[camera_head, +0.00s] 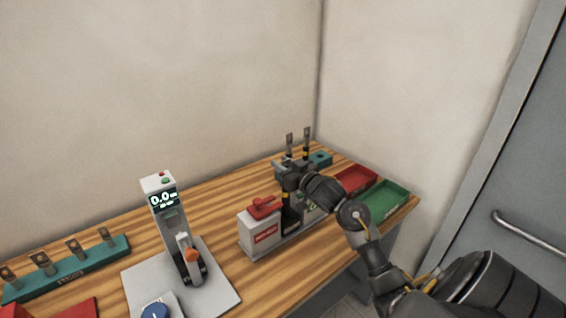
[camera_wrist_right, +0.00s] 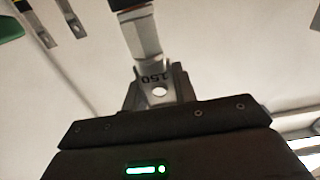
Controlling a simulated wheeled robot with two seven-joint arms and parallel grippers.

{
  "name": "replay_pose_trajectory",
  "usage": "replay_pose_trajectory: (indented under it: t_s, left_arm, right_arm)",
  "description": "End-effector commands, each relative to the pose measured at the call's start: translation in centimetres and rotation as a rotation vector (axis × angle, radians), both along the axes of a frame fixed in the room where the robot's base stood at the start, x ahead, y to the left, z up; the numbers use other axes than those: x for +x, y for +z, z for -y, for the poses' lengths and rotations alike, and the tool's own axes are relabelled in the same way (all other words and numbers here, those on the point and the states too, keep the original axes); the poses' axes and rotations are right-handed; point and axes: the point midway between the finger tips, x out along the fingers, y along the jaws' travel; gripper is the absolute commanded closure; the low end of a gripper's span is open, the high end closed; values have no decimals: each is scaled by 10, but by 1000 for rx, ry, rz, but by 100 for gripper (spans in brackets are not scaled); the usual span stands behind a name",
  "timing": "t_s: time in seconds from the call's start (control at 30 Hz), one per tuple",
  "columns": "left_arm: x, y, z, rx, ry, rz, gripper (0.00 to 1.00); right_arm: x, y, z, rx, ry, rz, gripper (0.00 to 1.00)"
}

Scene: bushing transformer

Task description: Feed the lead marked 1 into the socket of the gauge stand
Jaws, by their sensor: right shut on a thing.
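The gauge stand (camera_head: 170,215) is a grey column with a lit display reading about 0.0, on a pale base plate at the left centre of the bench. Its socket is not clear to me. My right gripper (camera_head: 288,178) is right of the gauge stand, above the bench. It is shut on a lead whose flat metal lug (camera_wrist_right: 158,88), with a hole and a mark like "150", shows in the right wrist view. A dark, yellow-banded piece (camera_head: 290,208) shows below the gripper in the head view. I cannot make out a mark 1. My left gripper is not in view.
A white box with a red handle (camera_head: 263,210) stands close below my right gripper. Two upright leads (camera_head: 306,143) stand behind it by a teal block (camera_head: 320,159). Red (camera_head: 372,176) and green (camera_head: 400,203) trays lie right. A teal rack (camera_head: 75,267) holds several lugs at left.

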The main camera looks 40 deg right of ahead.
Motion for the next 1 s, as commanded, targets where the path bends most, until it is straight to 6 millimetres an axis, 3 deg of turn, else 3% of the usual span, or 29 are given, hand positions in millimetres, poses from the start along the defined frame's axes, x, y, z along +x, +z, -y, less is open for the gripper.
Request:
replay_pose_trajectory:
  t_s: [0.5,1.0]
  left_arm:
    - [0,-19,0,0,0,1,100]
    - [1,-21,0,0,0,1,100]
  right_arm:
    - [0,-30,0,-1,0,2,100]
    - [0,-35,0,-1,0,2,100]
